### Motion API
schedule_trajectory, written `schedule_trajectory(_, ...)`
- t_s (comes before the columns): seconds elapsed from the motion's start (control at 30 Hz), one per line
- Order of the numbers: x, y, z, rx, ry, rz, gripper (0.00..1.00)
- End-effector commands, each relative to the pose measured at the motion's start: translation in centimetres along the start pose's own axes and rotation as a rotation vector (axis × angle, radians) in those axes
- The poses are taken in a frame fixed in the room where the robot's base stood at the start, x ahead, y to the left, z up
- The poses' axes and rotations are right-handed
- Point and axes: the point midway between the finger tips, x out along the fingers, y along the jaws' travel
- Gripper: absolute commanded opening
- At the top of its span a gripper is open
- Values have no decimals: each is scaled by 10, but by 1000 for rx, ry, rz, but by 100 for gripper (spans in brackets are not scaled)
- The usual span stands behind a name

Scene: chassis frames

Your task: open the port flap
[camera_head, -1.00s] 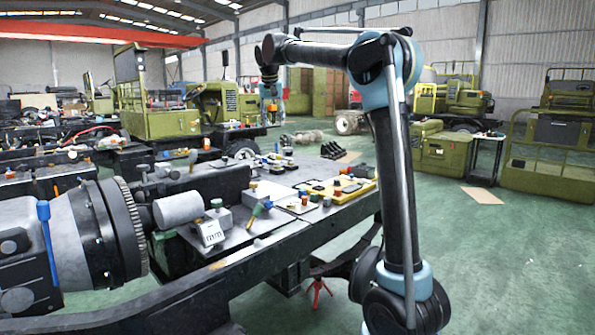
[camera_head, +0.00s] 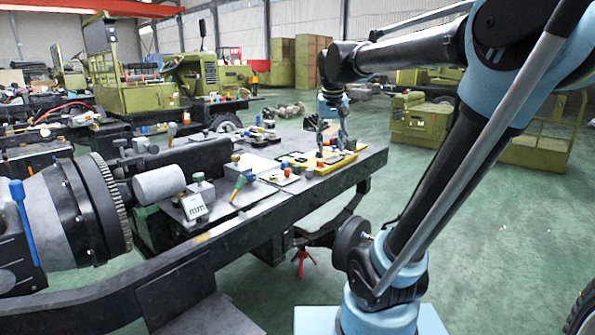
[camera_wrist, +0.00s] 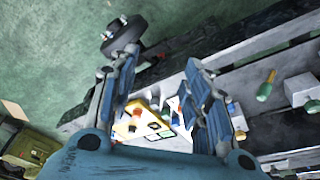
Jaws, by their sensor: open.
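My gripper (camera_head: 329,146) points down above the right end of the workbench (camera_head: 365,162). It is open, and the wrist view shows its two fingers apart with nothing between the tips (camera_wrist: 162,68). Below it lies a yellow-edged panel (camera_head: 338,164) carrying small coloured parts. The panel also shows in the wrist view (camera_wrist: 150,130), between and behind the fingers, partly covered by my gripper. I cannot tell which small part is the port flap, or whether it shows at all. No contact between my gripper and the panel is clear.
A large grey cylindrical assembly (camera_head: 75,215) fills the left foreground.

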Motion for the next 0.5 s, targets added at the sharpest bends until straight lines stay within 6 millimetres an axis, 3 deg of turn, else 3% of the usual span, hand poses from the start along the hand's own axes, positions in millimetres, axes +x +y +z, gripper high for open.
schedule_trajectory(0.03,10,10,20,6,-4,0,44)
schedule_trajectory(0.2,43,33,79,9,-15,-4,44)
schedule_trajectory(0.5,113,60,184,17,-32,-13,44)
